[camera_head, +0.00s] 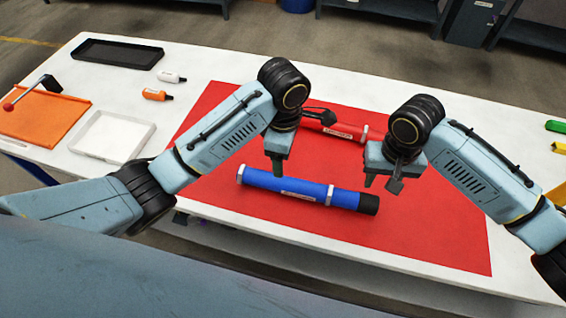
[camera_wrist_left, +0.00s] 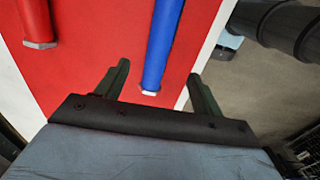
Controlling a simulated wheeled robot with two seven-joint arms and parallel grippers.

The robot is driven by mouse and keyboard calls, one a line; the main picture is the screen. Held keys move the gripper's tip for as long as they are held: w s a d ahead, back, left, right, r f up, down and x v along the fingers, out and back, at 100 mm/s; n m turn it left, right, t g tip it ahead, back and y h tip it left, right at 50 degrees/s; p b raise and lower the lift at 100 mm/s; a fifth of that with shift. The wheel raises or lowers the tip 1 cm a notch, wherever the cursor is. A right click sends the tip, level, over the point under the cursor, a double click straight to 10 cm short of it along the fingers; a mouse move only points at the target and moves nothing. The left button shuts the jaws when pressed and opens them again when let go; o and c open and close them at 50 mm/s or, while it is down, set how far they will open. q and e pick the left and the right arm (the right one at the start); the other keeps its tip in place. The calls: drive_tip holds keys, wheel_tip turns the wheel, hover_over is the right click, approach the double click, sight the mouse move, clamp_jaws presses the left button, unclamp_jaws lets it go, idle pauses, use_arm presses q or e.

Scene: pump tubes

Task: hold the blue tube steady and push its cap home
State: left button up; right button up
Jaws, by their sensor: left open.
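The blue tube (camera_head: 285,185) lies on the red mat, with pale bands around it. A black cap (camera_head: 369,203) is at its right end; I cannot tell how deep it sits. My left gripper (camera_head: 277,168) is above the tube's left part, and its open fingers show in the left wrist view (camera_wrist_left: 158,70). There the blue tube (camera_wrist_left: 164,40) runs between and beyond the fingers, apparently untouched. My right gripper (camera_head: 382,183) is above the cap end, with its fingers apart and nothing between them.
A red tube (camera_head: 340,129) lies behind on the red mat (camera_head: 440,245), partly hidden by my left arm. The mat's front right is clear.

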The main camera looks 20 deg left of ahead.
sight(283, 180)
use_arm(q)
wheel_tip(283, 180, down, 13)
drive_tip(key=shift+r, duration=0.1)
idle(0.3)
drive_tip(key=shift+c, duration=0.5)
drive_tip(key=c, duration=1.2)
use_arm(e)
drive_tip(key=c, duration=0.7)
drive_tip(key=shift+d+m+y, duration=0.3)
drive_tip(key=shift+d+m, duration=0.1)
drive_tip(key=shift+m, duration=0.5)
clamp_jaws()
drive_tip(key=d+m+y, duration=0.3)
drive_tip(key=d+m, duration=0.9)
drive_tip(key=m, duration=0.5)
drive_tip(key=shift+s+m+y, duration=0.15)
drive_tip(key=shift+m+y, duration=0.15)
drive_tip(key=shift+y, duration=0.1)
drive_tip(key=shift+a+f, duration=0.1)
